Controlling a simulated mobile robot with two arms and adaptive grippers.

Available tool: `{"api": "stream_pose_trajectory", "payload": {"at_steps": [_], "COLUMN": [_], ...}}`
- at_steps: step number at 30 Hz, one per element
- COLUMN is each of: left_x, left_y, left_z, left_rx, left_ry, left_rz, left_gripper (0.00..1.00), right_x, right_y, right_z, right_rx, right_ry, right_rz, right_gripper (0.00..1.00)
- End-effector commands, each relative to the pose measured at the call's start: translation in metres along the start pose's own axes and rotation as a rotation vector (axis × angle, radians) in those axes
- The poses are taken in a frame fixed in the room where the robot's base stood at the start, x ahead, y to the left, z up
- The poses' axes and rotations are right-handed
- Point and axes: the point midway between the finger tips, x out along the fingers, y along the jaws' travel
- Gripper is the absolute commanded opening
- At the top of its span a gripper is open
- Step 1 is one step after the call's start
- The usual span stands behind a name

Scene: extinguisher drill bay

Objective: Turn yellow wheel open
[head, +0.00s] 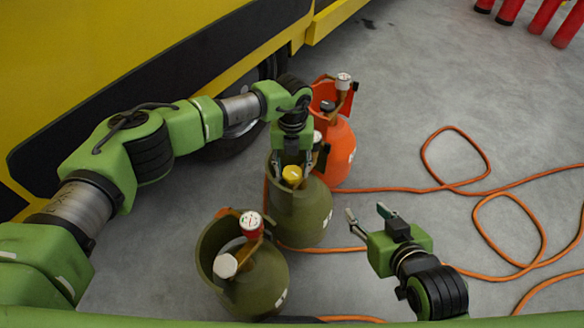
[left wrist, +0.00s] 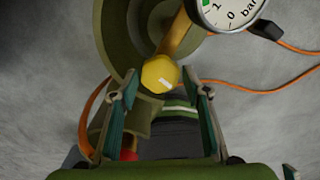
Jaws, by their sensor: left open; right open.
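The yellow wheel (head: 292,174) sits on top of the middle olive-green gas bottle (head: 300,210). My left gripper (head: 293,163) is above it, with its fingers apart on either side. In the left wrist view the yellow wheel (left wrist: 160,73) shows as a faceted knob on a brass stem, between and just beyond the tips of my open left gripper (left wrist: 160,95). A pressure gauge (left wrist: 228,12) is beside it. I cannot tell whether a finger touches the wheel. My right gripper (head: 367,216) is open and empty, to the right of the bottle.
A second olive bottle (head: 250,280) with a gauge and white knob stands in front. An orange bottle (head: 338,150) stands behind. An orange hose (head: 480,205) loops over the floor at right. A yellow and black vehicle (head: 130,50) is at left; red cylinders (head: 545,15) are far right.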

Motion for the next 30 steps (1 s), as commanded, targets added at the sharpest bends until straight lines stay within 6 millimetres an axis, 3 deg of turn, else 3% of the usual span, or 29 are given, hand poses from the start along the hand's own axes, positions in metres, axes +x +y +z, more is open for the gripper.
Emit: {"api": "stream_pose_trajectory", "payload": {"at_steps": [16,21,30], "left_x": [-0.102,-0.114,-0.116], "left_y": [0.0,0.0,0.0], "left_z": [0.001,0.0,0.0], "left_rx": [-0.001,0.0,0.0], "left_ry": [-0.003,-0.001,-0.001], "left_rz": [-0.001,0.0,0.0], "left_gripper": [0.43,0.43,0.43], "right_x": [0.0,0.0,0.0], "right_y": [0.0,0.0,0.001], "right_z": [0.0,0.0,0.0], "right_rx": [0.0,0.0,0.0], "right_ry": [0.0,0.0,0.0], "right_rz": [0.001,0.001,0.001], "right_gripper": [0.43,0.43,0.43]}}
